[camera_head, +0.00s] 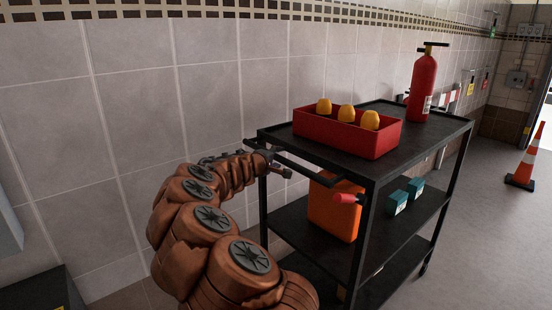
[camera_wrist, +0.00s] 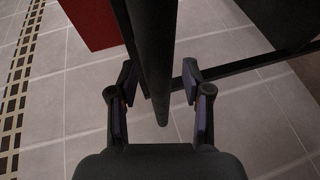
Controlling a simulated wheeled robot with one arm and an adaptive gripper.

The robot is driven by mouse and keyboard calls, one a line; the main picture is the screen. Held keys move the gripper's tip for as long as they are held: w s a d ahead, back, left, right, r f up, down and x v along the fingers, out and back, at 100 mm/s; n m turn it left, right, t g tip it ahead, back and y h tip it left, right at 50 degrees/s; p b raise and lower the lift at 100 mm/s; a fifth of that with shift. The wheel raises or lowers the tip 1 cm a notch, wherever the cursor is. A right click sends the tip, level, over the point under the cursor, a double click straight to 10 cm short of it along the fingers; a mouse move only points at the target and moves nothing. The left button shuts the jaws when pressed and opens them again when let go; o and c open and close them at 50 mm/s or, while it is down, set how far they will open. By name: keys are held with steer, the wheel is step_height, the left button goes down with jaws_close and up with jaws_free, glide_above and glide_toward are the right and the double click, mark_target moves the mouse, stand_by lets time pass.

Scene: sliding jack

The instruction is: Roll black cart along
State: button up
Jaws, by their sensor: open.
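The black cart (camera_head: 438,132) stands to the right of my arm, with several shelves. Its black handle bar (camera_head: 311,176) sticks out from the near end toward me. My gripper (camera_head: 276,162) is at this handle, near its far-left part. In the wrist view my gripper (camera_wrist: 160,88) is open, and the dark handle bar (camera_wrist: 152,45) passes between its two fingers. A gap shows on the right side of the bar; I cannot tell whether the left finger touches it.
On the cart's top are a red box (camera_head: 345,137) with three yellow things and a red fire extinguisher (camera_head: 422,88). Below are an orange canister (camera_head: 333,208) and teal boxes (camera_head: 397,202). A tiled wall (camera_head: 130,110) runs behind. A traffic cone (camera_head: 526,160) stands right; floor between is clear.

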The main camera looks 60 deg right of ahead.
jaws_close()
stand_by(0.5)
